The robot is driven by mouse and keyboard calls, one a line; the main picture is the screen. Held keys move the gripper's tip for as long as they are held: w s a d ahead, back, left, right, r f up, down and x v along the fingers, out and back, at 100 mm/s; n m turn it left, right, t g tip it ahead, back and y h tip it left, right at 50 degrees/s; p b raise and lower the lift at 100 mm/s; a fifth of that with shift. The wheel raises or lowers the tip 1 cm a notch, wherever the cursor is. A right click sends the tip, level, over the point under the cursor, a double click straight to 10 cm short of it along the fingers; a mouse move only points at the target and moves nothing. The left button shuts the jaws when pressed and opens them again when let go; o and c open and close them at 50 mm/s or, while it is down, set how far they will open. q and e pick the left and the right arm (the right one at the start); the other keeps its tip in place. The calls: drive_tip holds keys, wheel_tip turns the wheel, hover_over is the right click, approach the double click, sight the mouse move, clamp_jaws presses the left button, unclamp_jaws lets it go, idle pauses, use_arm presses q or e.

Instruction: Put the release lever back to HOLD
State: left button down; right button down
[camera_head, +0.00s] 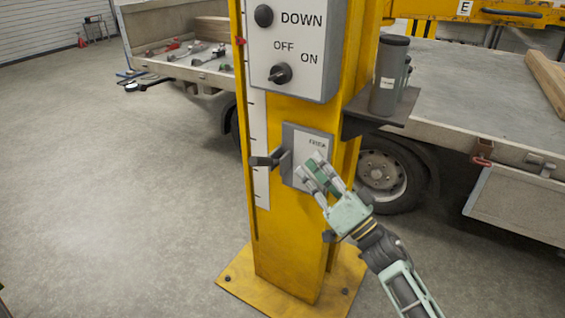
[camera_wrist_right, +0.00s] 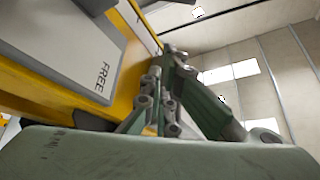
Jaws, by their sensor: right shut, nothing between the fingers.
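The release lever (camera_head: 265,161) has a dark grip and sticks out to the left from a grey plate (camera_head: 291,139) on the yellow post. The plate's label reads FREE, clearest on the plate in the right wrist view (camera_wrist_right: 80,60). No HOLD marking can be read. My right gripper (camera_head: 310,166) is in front of the plate, to the right of the lever. It is shut and empty, and hides the plate's lower part. Its fingers (camera_wrist_right: 165,80) also show in the right wrist view, where the lever cannot be made out. My left gripper is not in view.
Above the plate is a grey control box (camera_head: 318,75) with DOWN, OFF and ON markings and black knobs. A grey cylinder (camera_head: 389,75) stands on a bracket to the right. A trailer bed (camera_head: 455,90) and wheel (camera_head: 382,172) are behind. Open floor lies to the left.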

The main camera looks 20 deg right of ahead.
sight(268, 162)
drive_tip(key=shift+w+r, duration=0.1)
